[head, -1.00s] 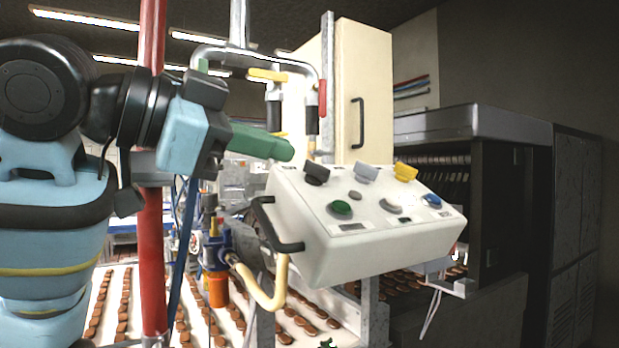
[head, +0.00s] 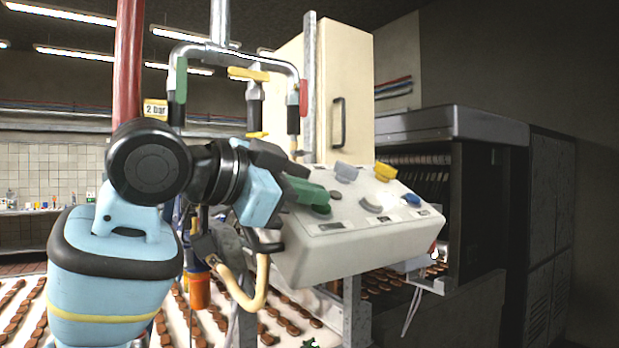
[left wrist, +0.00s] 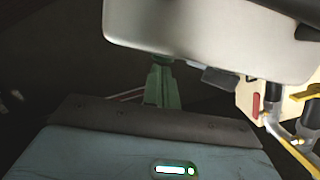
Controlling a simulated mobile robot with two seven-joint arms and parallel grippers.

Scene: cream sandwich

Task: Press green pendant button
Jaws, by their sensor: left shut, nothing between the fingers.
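The white control pendant (head: 360,245) hangs in the middle of the head view, its sloped top set with buttons and switches. The green pendant button (head: 321,211) shows partly, with my finger covering its upper part. My left gripper (head: 322,193) is shut and empty, its green fingers reaching from the left across the panel. The tip is right at the button; I cannot tell whether it touches. In the left wrist view the green fingers (left wrist: 162,85) point toward the pale pendant body (left wrist: 210,35), which hides their tips and the button. My right gripper is not in view.
Grey (head: 346,171), yellow (head: 385,171) and blue (head: 411,199) controls sit on the same panel. A red pipe (head: 128,60) stands at left. A dark handle and cream hose (head: 245,298) are below my gripper. Brown biscuits lie on the conveyor beneath.

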